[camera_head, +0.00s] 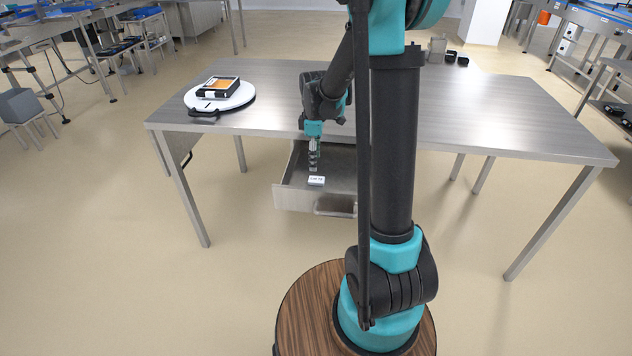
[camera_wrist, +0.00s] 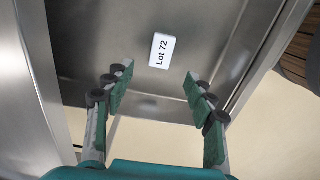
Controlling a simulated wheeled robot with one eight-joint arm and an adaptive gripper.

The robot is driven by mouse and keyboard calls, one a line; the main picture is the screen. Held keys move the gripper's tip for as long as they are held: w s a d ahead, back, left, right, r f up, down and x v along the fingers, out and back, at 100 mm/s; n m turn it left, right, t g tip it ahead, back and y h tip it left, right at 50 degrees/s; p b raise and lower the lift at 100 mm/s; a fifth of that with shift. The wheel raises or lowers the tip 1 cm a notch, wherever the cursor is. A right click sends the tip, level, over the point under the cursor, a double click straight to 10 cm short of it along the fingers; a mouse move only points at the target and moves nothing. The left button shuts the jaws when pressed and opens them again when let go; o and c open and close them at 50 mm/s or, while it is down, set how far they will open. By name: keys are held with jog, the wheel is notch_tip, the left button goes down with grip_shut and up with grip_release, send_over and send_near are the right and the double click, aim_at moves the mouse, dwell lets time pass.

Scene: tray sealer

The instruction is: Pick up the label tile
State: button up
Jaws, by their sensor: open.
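The label tile (camera_head: 316,181) is a small white block marked "Lot 72". It lies flat on the floor of the open drawer (camera_head: 300,199) under the table. In the wrist view the label tile (camera_wrist: 162,50) is ahead of the fingertips, roughly midway between them sideways. My gripper (camera_head: 313,168) points down into the drawer, just behind the tile in the head view. In the wrist view my gripper (camera_wrist: 160,85) has its two green-padded fingers spread apart with nothing between them. The fingers look apart from the tile; the exact height above it is hard to tell.
The steel table (camera_head: 480,110) stands over the drawer, its front edge close to my arm. A round white board (camera_head: 245,97) with a black and orange box (camera_head: 219,88) lies on its left. Small dark containers (camera_head: 456,58) stand at the back.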

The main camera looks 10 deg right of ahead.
aim_at(316, 179)
jog(key=shift+s+d+f, duration=0.1)
jog(key=shift+d+f, duration=0.05)
jog(key=shift+f, duration=1.8)
jog(key=shift+s+d+f, duration=0.1)
jog(key=shift+f, duration=1.8)
jog(key=c, duration=1)
jog(key=shift+r, duration=0.1)
jog(key=shift+c, duration=0.2)
